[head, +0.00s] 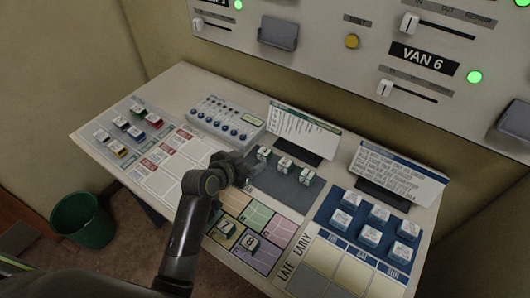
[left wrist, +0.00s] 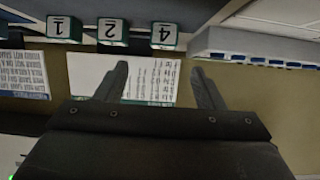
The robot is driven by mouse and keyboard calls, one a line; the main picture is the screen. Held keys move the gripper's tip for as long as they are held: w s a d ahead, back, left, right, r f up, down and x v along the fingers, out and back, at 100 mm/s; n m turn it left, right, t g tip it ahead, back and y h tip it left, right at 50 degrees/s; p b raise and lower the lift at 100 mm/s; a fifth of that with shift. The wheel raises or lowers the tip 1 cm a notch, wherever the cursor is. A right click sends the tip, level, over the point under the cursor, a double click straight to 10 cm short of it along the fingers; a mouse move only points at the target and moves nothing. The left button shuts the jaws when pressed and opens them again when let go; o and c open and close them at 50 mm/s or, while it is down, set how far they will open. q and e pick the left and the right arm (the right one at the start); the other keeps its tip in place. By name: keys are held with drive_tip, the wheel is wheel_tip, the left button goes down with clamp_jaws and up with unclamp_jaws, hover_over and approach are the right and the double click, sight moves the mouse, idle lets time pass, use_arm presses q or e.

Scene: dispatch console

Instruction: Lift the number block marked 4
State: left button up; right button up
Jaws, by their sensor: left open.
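The number block marked 4 (left wrist: 164,37) is a white block with a green edge. In the left wrist view it appears upside down at the top, beyond my fingertips. In the head view it seems to be the leftmost block (head: 264,153) of a row on a dark grey mat (head: 283,187). Blocks marked 2 (left wrist: 112,31) and 1 (left wrist: 63,29) stand beside it in the same row. My left gripper (head: 247,165) is open and empty near the left end of this row; its two spread fingers (left wrist: 160,68) show in the left wrist view. My right gripper is not in view.
A grey switch box (head: 226,121) stands close behind my left gripper. Two card stands (head: 304,130) (head: 402,176) are behind the mat. Several white blocks (head: 374,214) sit on a blue mat at right.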

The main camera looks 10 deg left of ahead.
sight(264, 151)
use_arm(q)
drive_tip(key=x, duration=0.3)
drive_tip(key=shift+w+f, duration=0.1)
drive_tip(key=shift+w, duration=0.1)
drive_tip(key=shift+x, duration=0.75)
drive_tip(key=shift+w+d+f+p, duration=0.15)
drive_tip(key=shift+w+p, duration=0.1)
drive_tip(key=shift+p, duration=0.15)
drive_tip(key=shift+p+x, duration=0.45)
drive_tip(key=shift+x, duration=1.8)
drive_tip(key=shift+f, duration=0.1)
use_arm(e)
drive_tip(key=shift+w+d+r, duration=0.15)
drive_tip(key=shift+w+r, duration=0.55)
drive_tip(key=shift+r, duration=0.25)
use_arm(q)
drive_tip(key=shift+a, duration=0.25)
drive_tip(key=c, duration=1.1)
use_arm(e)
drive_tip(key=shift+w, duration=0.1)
